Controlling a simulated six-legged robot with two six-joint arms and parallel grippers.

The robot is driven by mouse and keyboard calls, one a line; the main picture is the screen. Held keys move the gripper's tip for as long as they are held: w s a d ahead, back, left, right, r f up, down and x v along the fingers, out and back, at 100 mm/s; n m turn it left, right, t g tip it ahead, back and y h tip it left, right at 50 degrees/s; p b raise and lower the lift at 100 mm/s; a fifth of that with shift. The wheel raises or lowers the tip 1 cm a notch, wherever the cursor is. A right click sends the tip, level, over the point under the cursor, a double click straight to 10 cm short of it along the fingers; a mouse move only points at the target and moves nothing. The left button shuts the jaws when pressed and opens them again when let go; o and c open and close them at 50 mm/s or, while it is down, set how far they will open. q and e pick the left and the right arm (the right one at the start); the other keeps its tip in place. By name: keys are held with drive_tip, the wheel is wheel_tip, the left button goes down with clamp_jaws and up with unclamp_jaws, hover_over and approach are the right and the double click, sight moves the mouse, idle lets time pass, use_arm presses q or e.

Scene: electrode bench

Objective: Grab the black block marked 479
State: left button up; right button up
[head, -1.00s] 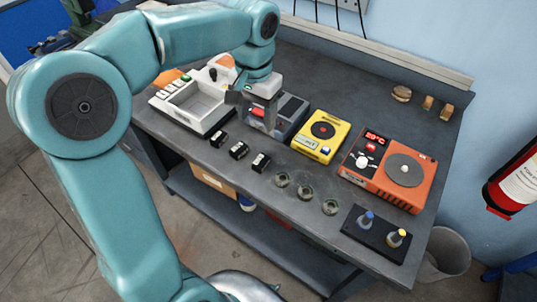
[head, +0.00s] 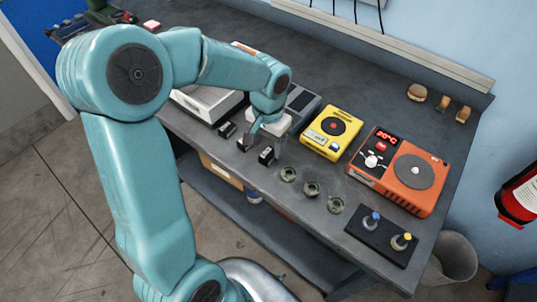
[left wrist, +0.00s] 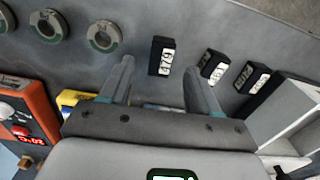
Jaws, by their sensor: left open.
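The black block marked 479 (left wrist: 154,55) stands on the bench in the left wrist view, its white label facing me. It lies ahead of and between the two fingertips of my left gripper (left wrist: 159,70), which is open and empty. In the head view this block (head: 267,155) is the one nearest the rings. My left gripper (head: 258,138) is low over the block row there, its fingers partly hidden by the arm. Two other black blocks (left wrist: 213,66) (left wrist: 252,78) stand to the right in the wrist view. My right gripper is not in view.
Green-grey rings (head: 311,189) lie right of the blocks. A yellow device (head: 331,127), an orange hotplate unit (head: 400,171) and a grey device (head: 303,103) stand behind. A black plate with two electrodes (head: 381,240) is at the front right.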

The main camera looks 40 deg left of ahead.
sight(268, 154)
use_arm(q)
wheel_tip(268, 154, down, 4)
drive_tip(key=shift+a+r, duration=0.1)
drive_tip(key=shift+r, duration=0.15)
drive_tip(key=shift+c, duration=0.9)
clamp_jaws()
